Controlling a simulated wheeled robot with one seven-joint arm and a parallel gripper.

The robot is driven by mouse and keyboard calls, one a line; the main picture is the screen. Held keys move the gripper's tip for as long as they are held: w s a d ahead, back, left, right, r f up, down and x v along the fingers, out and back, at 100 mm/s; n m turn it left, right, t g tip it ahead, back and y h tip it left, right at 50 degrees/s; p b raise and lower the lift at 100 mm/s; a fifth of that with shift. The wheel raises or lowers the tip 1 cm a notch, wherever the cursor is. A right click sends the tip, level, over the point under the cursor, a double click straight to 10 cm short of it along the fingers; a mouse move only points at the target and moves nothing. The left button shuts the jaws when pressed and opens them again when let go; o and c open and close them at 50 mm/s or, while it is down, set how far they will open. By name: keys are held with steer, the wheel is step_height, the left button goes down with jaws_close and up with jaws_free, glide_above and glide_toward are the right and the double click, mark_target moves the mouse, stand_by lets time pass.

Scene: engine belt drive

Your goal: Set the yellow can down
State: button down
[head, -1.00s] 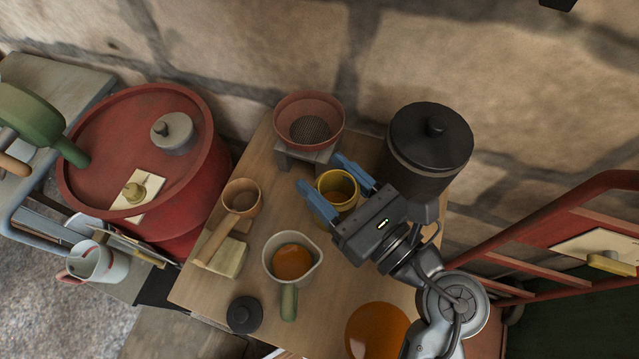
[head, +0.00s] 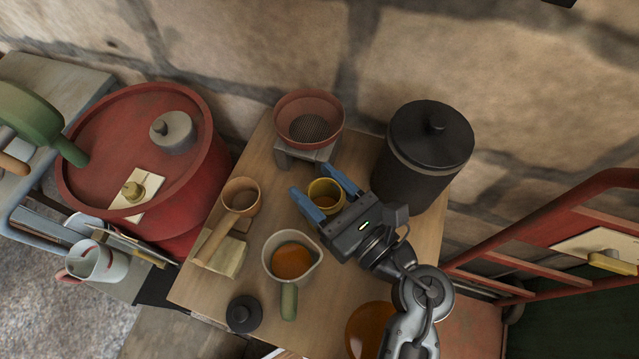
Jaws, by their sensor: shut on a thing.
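The yellow can (head: 326,188) is an open-topped cylinder with an orange-brown inside, near the middle of the wooden table (head: 395,262). My gripper (head: 327,184) has its two blue fingers on either side of the can and is shut on it. The can looks upright and low over the table; I cannot tell whether its base touches the wood, as the gripper body hides its lower part.
A red bowl with a mesh bottom (head: 309,118) is behind the can, and a black lidded canister (head: 425,165) is to the right. A wooden ladle (head: 240,197) and a green-handled pot of orange liquid (head: 291,259) stand to the left and front. A black lid (head: 243,314) lies at the front.

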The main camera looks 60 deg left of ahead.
steer(key=shift+c, duration=1.6)
jaws_free()
steer(key=shift+r, duration=0.15)
steer(key=d, duration=0.3)
steer(key=w+d, duration=0.1)
steer(key=d, duration=0.3)
steer(key=w+d+b, duration=0.1)
steer(key=d, duration=0.3)
steer(key=shift+d, duration=0.45)
